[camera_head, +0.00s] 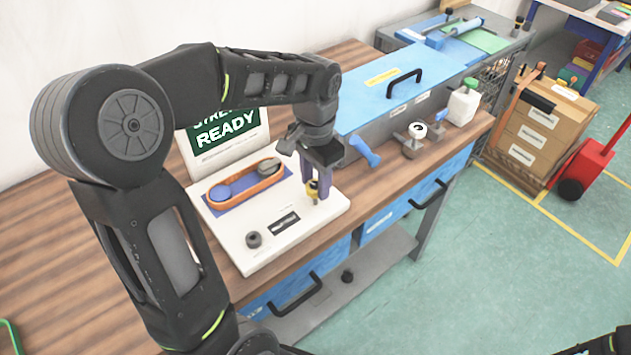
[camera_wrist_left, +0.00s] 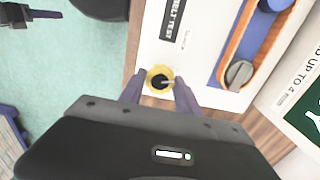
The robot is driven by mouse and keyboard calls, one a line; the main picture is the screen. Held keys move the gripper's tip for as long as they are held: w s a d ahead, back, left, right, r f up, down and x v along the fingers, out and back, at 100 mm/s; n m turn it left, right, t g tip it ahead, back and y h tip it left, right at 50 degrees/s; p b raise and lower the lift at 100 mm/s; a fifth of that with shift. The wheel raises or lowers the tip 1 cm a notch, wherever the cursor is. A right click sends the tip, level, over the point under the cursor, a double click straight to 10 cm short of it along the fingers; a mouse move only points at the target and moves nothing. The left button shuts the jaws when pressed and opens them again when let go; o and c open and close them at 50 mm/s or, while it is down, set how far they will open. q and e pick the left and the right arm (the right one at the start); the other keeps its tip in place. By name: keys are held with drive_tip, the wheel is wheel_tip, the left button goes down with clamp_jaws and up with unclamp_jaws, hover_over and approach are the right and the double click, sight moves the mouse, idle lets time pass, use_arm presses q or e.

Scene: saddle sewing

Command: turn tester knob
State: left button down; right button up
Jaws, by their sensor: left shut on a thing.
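The tester (camera_head: 230,228) is a white panel on the wooden bench, with an orange belt loop (camera_head: 245,187) around a blue disc and a grey disc. A small yellow knob (camera_head: 313,188) with a dark centre stands near its right edge. My left gripper (camera_head: 317,190) points down with its purple fingers shut on this knob. In the left wrist view the yellow knob (camera_wrist_left: 153,75) sits between the two fingertips. A dark round knob (camera_head: 254,239) is at the panel's front. A dark part (camera_wrist_left: 18,15) in the wrist view's corner may be my right gripper; its jaws are unclear.
A sign reading READY (camera_head: 226,133) stands behind the panel. To the right are a blue-topped case (camera_head: 400,85) with a black handle, a blue tool (camera_head: 365,150), a small metal fixture (camera_head: 411,143) and a white bottle (camera_head: 463,104). Bare bench lies left of the panel.

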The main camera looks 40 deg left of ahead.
sight(316, 185)
use_arm(q)
drive_tip(key=n, duration=0.4)
drive_tip(key=shift+n+b, duration=0.3)
drive_tip(key=shift+b, duration=0.1)
drive_tip(key=shift+n, duration=1.7)
drive_tip(key=c, duration=0.9)
unclamp_jaws()
drive_tip(key=shift+o, duration=0.2)
drive_tip(key=shift+r, duration=0.15)
wheel_tip(316, 185, up, 8)
drive_tip(key=shift+f+b, duration=0.2)
drive_tip(key=shift+b, duration=0.3)
